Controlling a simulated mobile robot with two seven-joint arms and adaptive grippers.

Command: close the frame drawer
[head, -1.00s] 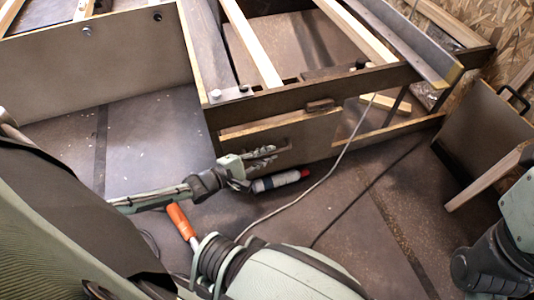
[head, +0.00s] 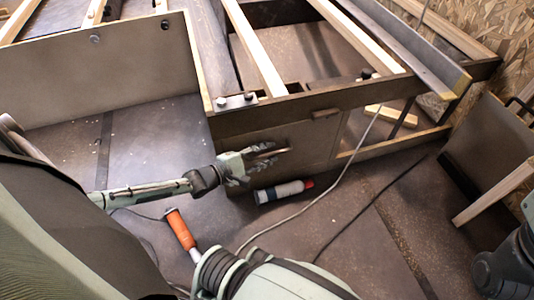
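The frame drawer's plain grey-brown front (head: 312,145) sits under the dark front beam (head: 390,91) of the wooden frame, at the middle of the head view. Its top edge no longer stands out in front of the beam; I cannot tell whether a small gap is left. My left gripper (head: 272,153) is at the left half of the drawer front, with its fingers against or very near it. Its finger opening is too unclear to judge.
A white and dark canister with a red tip (head: 283,191) lies on the floor below the drawer. An orange-handled tool (head: 180,230) lies nearer. A pale cable (head: 323,193) crosses the floor. A brown box (head: 486,138) stands at the right.

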